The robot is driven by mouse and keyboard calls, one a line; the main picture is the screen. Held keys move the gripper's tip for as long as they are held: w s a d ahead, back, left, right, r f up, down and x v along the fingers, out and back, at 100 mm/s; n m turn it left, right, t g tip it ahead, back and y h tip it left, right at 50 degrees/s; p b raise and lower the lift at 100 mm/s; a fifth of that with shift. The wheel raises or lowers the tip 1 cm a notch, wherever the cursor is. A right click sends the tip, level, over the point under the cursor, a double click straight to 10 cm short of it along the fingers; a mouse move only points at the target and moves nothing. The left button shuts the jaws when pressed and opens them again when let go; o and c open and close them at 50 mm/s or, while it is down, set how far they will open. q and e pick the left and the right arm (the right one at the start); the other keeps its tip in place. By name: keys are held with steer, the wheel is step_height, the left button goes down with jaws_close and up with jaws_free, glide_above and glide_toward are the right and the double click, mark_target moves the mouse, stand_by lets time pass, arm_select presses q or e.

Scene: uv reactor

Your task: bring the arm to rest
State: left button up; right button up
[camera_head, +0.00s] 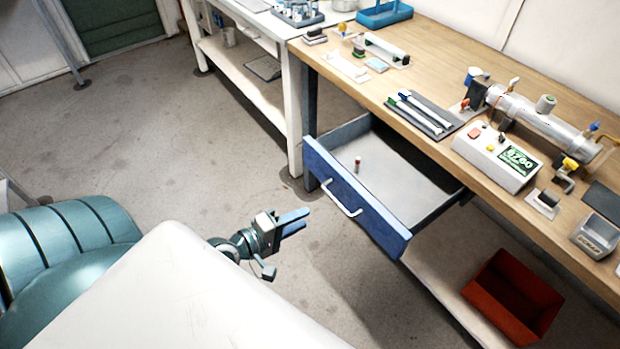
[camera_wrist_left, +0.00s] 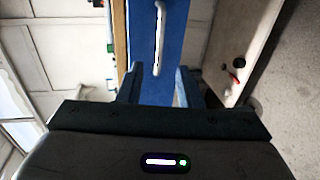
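My left gripper (camera_head: 298,221) is open and empty, held in the air in front of the drawer. It is apart from the blue drawer front (camera_head: 350,205) and its white handle (camera_head: 342,198). In the left wrist view, the two fingers (camera_wrist_left: 158,88) stand apart, with the blue drawer front (camera_wrist_left: 171,60) and the handle (camera_wrist_left: 159,38) beyond the gap. The drawer is pulled out, and a small dark-and-red object (camera_head: 357,164) stands inside it. My right gripper shows in neither view.
The wooden bench (camera_head: 440,45) bears a metal tube apparatus (camera_head: 535,117), a white control box (camera_head: 497,155) and a dark tray (camera_head: 421,117) with white tubes. A red bin (camera_head: 512,297) stands on the low shelf. The floor (camera_head: 150,120) left of the drawer is clear.

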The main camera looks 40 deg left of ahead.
arm_select(q)
steer(key=shift+s+a+r, duration=0.1)
steer(key=shift+s, duration=0.3)
steer(key=s+a+f+m+g+y, duration=0.2)
steer(key=s+a+f, duration=0.1)
steer(key=f, duration=0.9)
steer(key=s+a+f+m+g+y, duration=0.2)
steer(key=s+a+f, duration=0.1)
steer(key=f, duration=0.8)
steer(key=s+a+f+m+g+y, duration=0.2)
steer(key=a+f, duration=0.1)
steer(key=f, duration=0.9)
steer(key=s+d+f+m+g, duration=0.3)
steer(key=s+f+m, duration=0.1)
steer(key=s+f, duration=0.5)
steer(key=s+d+f+m+g, duration=0.3)
steer(key=s+f, duration=0.6)
steer(key=s, duration=0.4)
steer(key=shift+m+g, duration=0.7)
steer(key=shift+r, duration=0.1)
